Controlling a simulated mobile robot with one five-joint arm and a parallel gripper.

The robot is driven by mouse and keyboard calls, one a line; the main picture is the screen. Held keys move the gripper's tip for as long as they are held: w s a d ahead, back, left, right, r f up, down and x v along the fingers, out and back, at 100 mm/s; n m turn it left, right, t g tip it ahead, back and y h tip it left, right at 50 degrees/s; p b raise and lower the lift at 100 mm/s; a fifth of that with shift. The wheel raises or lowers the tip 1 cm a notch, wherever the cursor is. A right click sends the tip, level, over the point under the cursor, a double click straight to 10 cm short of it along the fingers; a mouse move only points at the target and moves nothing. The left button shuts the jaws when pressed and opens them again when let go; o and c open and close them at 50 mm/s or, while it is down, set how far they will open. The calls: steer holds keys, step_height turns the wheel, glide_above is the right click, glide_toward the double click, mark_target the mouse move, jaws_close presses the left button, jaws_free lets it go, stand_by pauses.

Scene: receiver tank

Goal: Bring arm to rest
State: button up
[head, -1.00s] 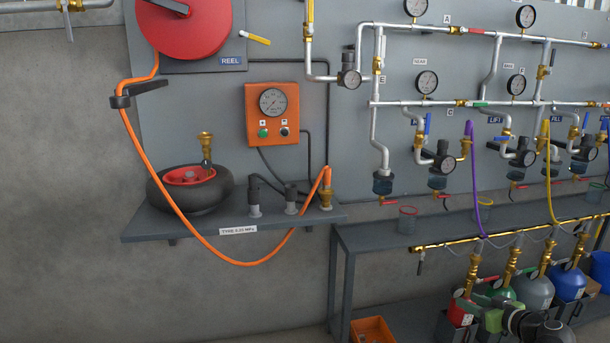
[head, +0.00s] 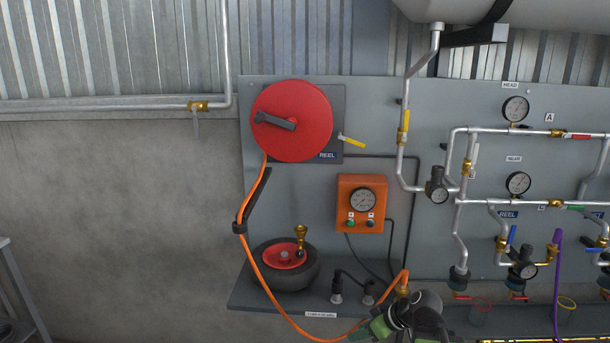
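Part of my arm (head: 425,312), black and green, shows at the bottom edge of the head view, right of the middle. The rest of my arm lies below the frame. I cannot make out gripper fingers or anything held.
A wall shelf (head: 262,302) bears a black tyre (head: 300,278). The orange hose (head: 262,280) hangs from a red reel (head: 292,121) and loops below the shelf. Pipes, gauges and valves fill the right. Bare wall (head: 110,215) lies left.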

steer(key=s+a+r+m+g+h+p, duration=0.1)
steer(key=s+a+r+g+h+p, duration=0.2)
steer(key=s+a+r+p, duration=0.25)
steer(key=s+d+f+m+g+h, duration=0.2)
steer(key=d+f+m+h, duration=0.1)
steer(key=d+m, duration=0.2)
steer(key=shift+s+d+m, duration=0.35)
steer(key=shift+m, duration=0.85)
steer(key=shift+f, duration=0.1)
